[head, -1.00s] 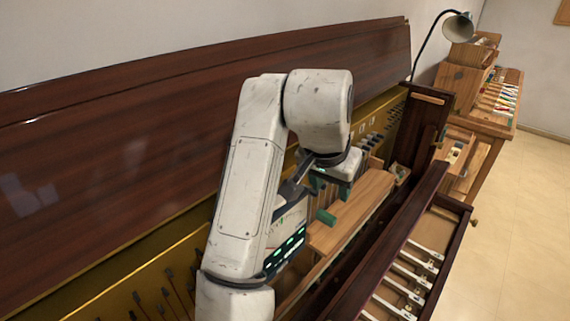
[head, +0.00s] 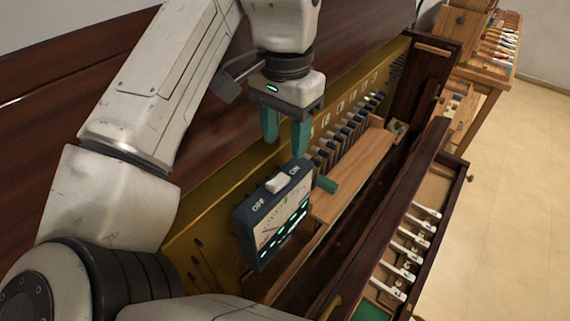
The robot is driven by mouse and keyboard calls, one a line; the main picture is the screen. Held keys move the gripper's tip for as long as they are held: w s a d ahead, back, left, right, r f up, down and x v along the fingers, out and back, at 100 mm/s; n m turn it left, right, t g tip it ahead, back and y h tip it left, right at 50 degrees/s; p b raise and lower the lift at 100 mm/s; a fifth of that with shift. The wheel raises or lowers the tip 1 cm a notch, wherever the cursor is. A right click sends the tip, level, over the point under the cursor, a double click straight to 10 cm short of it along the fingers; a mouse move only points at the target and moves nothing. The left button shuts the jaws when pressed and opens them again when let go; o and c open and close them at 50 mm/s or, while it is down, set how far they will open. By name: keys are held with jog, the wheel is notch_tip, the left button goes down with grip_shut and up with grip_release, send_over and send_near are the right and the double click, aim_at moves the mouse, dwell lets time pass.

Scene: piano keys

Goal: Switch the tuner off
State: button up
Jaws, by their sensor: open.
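The tuner (head: 277,221) is a dark box with a dial and lit green marks on its face, standing inside the opened piano. On its top is a white rocker switch (head: 278,184) between the labels OFF on the left and ON on the right. The switch sits nearer the ON label; its exact tilt is hard to tell. My gripper (head: 287,147) points down just above and behind the tuner's top, with two teal fingers apart and nothing between them. Its fingertips appear close to the ON end, but I cannot tell whether they touch.
A wooden rail (head: 352,178) with a green peg (head: 327,184) lies right of the tuner. A row of dark hammers (head: 345,138) stands behind. An open drawer (head: 462,172) holds several white keys. A workbench (head: 490,62) with tools stands at the back right.

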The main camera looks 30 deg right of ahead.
aim_at(285, 175)
notch_tip(285, 175, down, 8)
jog(key=b, duration=0.6)
jog(key=shift+r+b, duration=0.25)
jog(key=shift+b, duration=0.1)
jog(key=shift+c, duration=0.4)
